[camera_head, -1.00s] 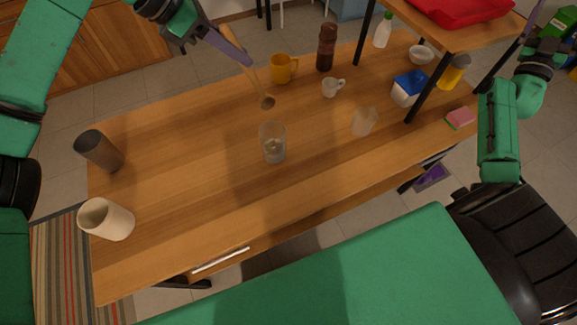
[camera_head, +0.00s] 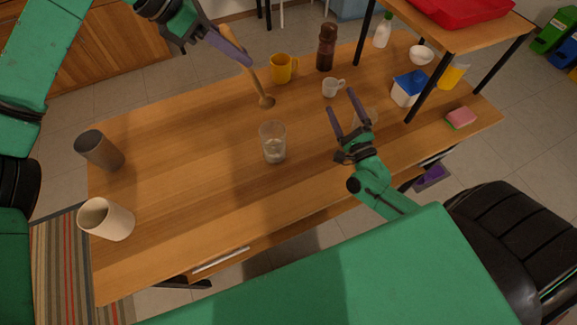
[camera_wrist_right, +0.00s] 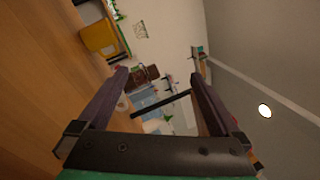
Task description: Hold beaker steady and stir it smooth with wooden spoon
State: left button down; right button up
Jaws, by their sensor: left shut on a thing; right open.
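A clear glass beaker (camera_head: 273,143) with some contents at its bottom stands upright near the middle of the wooden table. My left gripper (camera_head: 244,58) is shut on the wooden spoon (camera_head: 258,88) by its upper handle. The spoon hangs bowl-down, behind and slightly left of the beaker, apart from it. My right gripper (camera_head: 344,108) is open and empty to the right of the beaker, fingers pointing away from me. Its two fingers also show in the right wrist view (camera_wrist_right: 160,95), with nothing between them close up.
A yellow mug (camera_head: 283,69), white cup (camera_head: 332,87) and brown grinder (camera_head: 326,47) stand at the back. A dark cylinder (camera_head: 99,151) and cream jar (camera_head: 106,220) are at left. A blue-lidded container (camera_head: 408,88) and sponge (camera_head: 461,117) are at right. The table left of the beaker is clear.

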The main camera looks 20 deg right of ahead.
aim_at(269, 137)
jog(key=s+a+f+m, duration=0.1)
jog(key=a+f+m, duration=0.1)
jog(key=a, duration=0.1)
jog(key=s+a+f+m+g, duration=0.1)
jog(key=s+a+f+m, duration=0.1)
jog(key=a+f, duration=0.1)
jog(key=s+a+f+m+g, duration=0.1)
jog(key=s+a+f+m, duration=0.1)
jog(key=a+m, duration=0.1)
jog(key=shift+a+f, duration=0.2)
jog(key=shift+a, duration=0.2)
jog(key=s+a+m, duration=0.1)
jog(key=a, duration=0.2)
jog(key=s+a+m+y, duration=0.1)
jog(key=a+m, duration=0.1)
jog(key=a, duration=0.1)
jog(key=s+a+m+y, duration=0.1)
jog(key=a, duration=0.1)
jog(key=shift+s+a+f+m+g, duration=0.25)
jog(key=shift+a+f+m+g, duration=0.05)
jog(key=shift+a+f+g, duration=0.1)
jog(key=shift+w+a+y, duration=0.2)
jog(key=shift+a+y, duration=0.05)
jog(key=shift+y, duration=0.05)
jog(key=w, duration=0.4)
jog(key=w+a, duration=0.1)
jog(key=w, duration=0.7)
jog(key=shift+a, duration=0.15)
jog(key=shift+s, duration=0.1)
jog(key=c, duration=1.3)
